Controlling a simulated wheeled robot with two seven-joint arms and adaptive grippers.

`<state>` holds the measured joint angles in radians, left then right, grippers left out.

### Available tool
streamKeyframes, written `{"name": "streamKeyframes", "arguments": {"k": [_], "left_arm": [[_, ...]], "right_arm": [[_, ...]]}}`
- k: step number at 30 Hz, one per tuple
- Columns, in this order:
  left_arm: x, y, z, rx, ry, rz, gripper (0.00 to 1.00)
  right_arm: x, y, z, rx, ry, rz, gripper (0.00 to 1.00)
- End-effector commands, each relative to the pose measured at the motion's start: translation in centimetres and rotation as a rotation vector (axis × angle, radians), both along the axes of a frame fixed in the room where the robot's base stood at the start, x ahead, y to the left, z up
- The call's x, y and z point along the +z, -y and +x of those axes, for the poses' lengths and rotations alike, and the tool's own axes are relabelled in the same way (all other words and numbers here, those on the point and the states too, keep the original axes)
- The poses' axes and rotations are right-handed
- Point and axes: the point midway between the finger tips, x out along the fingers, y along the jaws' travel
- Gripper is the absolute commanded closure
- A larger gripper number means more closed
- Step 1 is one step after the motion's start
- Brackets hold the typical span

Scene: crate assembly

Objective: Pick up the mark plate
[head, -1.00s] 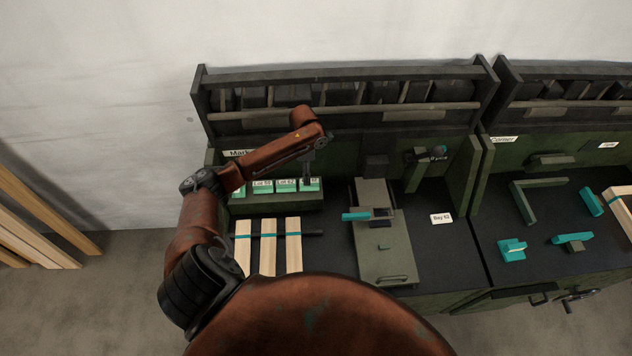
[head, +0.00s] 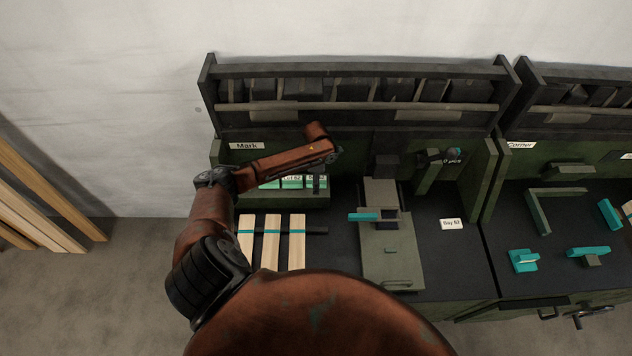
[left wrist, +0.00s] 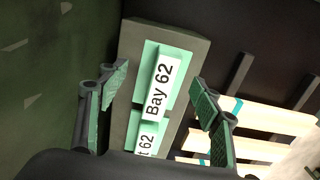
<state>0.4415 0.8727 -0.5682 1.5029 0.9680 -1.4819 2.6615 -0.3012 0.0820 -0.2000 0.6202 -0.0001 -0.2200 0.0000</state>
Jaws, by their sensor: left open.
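Several teal plates with white labels (head: 292,182) stand in a green rack at the back of the left bench, below the "Mark" sign. In the left wrist view, a teal plate labelled "Bay 62" (left wrist: 160,82) sits in the rack (left wrist: 188,48), with a second teal plate (left wrist: 147,136) whose label ends in "62" below it. My left gripper (head: 316,186) is at the right end of the plate row; the arm hides some plates. In the left wrist view, the gripper (left wrist: 157,100) is open, with one finger on each side of the plates and nothing held. My right gripper is not in view.
Wooden slats (head: 270,243) with a teal band lie in front of the rack. A grey-green fixture (head: 390,262) with a teal piece (head: 363,217) stands right of them. A "Bay 62" card (head: 451,224) lies on the dark bench. Teal parts (head: 523,260) sit on the right bench.

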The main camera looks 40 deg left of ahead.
Motion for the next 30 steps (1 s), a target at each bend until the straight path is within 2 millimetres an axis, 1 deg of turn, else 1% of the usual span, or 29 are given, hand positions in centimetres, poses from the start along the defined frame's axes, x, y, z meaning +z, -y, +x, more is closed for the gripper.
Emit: {"name": "streamKeyframes", "arguments": {"k": [6, 7, 27, 30], "left_arm": [[-0.08, -0.03, 0.02, 0.000, 0.001, 0.001, 0.41], [-0.08, -0.03, 0.02, 0.000, 0.001, 0.001, 0.42], [-0.06, -0.08, -0.01, 0.001, 0.001, 0.001, 0.88], [0.01, -0.09, 0.05, 0.001, 0.002, 0.001, 0.89]], "right_arm": [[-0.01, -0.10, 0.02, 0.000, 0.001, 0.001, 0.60], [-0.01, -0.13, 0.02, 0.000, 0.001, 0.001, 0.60], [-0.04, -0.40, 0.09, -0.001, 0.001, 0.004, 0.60], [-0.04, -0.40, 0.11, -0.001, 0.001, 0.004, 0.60]]}}
